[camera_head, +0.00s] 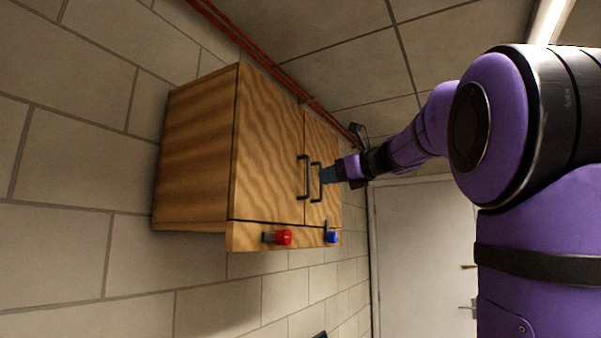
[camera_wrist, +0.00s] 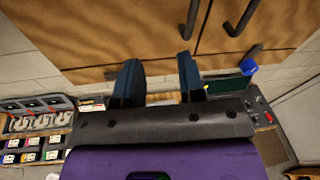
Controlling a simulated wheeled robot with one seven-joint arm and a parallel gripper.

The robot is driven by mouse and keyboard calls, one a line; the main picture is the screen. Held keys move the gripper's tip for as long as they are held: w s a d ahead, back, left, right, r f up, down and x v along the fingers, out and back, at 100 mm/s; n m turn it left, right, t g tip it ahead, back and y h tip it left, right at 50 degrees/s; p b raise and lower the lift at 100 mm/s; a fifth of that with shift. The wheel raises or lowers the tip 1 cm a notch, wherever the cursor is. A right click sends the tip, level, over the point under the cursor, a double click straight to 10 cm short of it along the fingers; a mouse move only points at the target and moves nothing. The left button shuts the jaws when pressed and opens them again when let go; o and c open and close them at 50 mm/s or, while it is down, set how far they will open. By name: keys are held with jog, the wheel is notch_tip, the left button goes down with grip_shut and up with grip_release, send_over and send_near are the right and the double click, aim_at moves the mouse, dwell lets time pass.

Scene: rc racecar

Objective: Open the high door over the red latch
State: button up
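A wooden wall cabinet has two shut doors. The left door (camera_head: 268,150) is over the red latch (camera_head: 277,237). The right door (camera_head: 322,140) is over the blue latch (camera_head: 332,237), which also shows in the wrist view (camera_wrist: 248,67). The left door's dark handle (camera_head: 302,177) stands beside the right door's handle (camera_head: 316,182). In the wrist view the left handle (camera_wrist: 190,18) is ahead of my right finger. My gripper (camera_head: 326,174) is in front of the handles; in the wrist view it (camera_wrist: 157,65) is open with nothing between its fingers. The red latch is not visible there.
Red pipes (camera_head: 270,65) run above the cabinet along the wall. A white room door (camera_head: 425,240) is at the right. Below the gripper, the wrist view shows a bench with trays of small items (camera_wrist: 35,125). Space in front of the cabinet looks clear.

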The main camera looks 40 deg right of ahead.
jog(key=d+r+m+t, duration=0.2)
jog(key=d+r+m, duration=0.1)
jog(key=d+r, duration=0.1)
send_over(309, 195)
jog(key=shift+w+d+h, duration=0.2)
jog(key=shift+w+h, duration=0.05)
jog(key=shift+h, duration=0.05)
jog(key=shift+c, duration=0.4)
grip_shut()
